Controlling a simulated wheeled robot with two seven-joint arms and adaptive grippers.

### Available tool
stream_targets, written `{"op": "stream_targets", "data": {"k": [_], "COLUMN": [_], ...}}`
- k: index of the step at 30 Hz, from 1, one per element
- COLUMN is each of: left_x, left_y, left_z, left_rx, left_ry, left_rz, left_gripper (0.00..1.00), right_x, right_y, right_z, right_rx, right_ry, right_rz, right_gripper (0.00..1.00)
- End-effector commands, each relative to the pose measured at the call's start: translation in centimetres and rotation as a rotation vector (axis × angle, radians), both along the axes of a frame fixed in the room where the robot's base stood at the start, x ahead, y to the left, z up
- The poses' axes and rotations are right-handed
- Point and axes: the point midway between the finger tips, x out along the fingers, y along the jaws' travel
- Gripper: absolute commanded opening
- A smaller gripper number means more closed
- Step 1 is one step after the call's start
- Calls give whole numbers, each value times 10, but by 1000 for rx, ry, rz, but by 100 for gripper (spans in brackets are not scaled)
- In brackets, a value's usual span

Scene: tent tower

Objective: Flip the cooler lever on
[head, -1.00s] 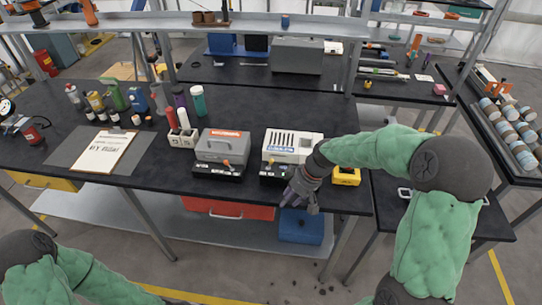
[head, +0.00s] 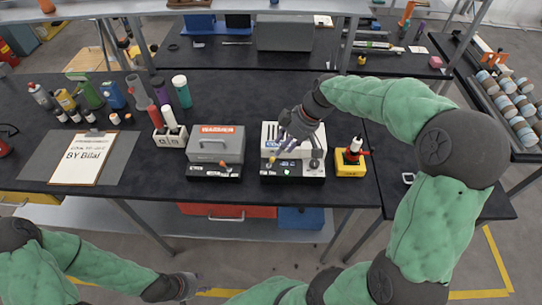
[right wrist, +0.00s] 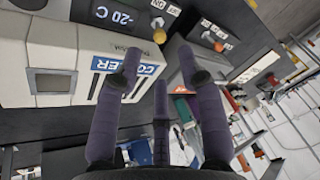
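The cooler (head: 270,132) is a white box with a blue label on a black base (head: 290,178), partly hidden by my right gripper in the head view. In the right wrist view its label (right wrist: 146,70) and a "-20 C" plate (right wrist: 113,15) show. The cooler lever has a yellow knob (right wrist: 159,36) on the base, beside small white labels. My right gripper (head: 284,148) is above the cooler's front, its purple fingers (right wrist: 160,85) spread, with nothing between them. The knob lies just beyond the fingertips; contact cannot be told. My left gripper (head: 186,284) is low, before the table.
The grey heater (head: 215,147) with an orange-knobbed lever (right wrist: 219,46) stands left of the cooler. A yellow box (head: 350,165) with a red and white top stands right. A clipboard (head: 85,158) and several bottles are further left. The front table strip is clear.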

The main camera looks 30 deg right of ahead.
Motion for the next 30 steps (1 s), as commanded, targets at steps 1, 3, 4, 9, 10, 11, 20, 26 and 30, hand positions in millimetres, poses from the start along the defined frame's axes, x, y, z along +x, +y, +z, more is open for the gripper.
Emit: {"op": "stream_targets", "data": {"k": [1,3,4,9,10,11,20,26,30], "left_x": [0,0,0,0,0,0,1,1,1], "left_y": [0,0,0,0,0,0,0,0,0], "left_z": [-4,-7,-8,-14,-15,-15,-18,-18,-18], "left_rx": [0,0,0,0,0,0,0,0,0], "left_ry": [0,0,0,-1,-1,-1,-1,-1,-1], "left_rz": [0,0,0,0,0,0,0,0,0], "left_gripper": [38,38,38,38,38,38,38,38,38], "right_x": [2,5,6,13,14,15,20,20,20], "right_y": [4,8,10,20,21,23,29,29,29], "right_z": [-11,-23,-28,-53,-57,-60,-76,-76,-76], "right_rx": [2,2,1,1,1,1,0,0,0], "right_ry": [3,3,3,2,2,2,0,0,0], "right_rz": [2,2,1,1,1,1,-1,-1,-1], "right_gripper": [40,40,40,40,40,40,40,40,12]}}
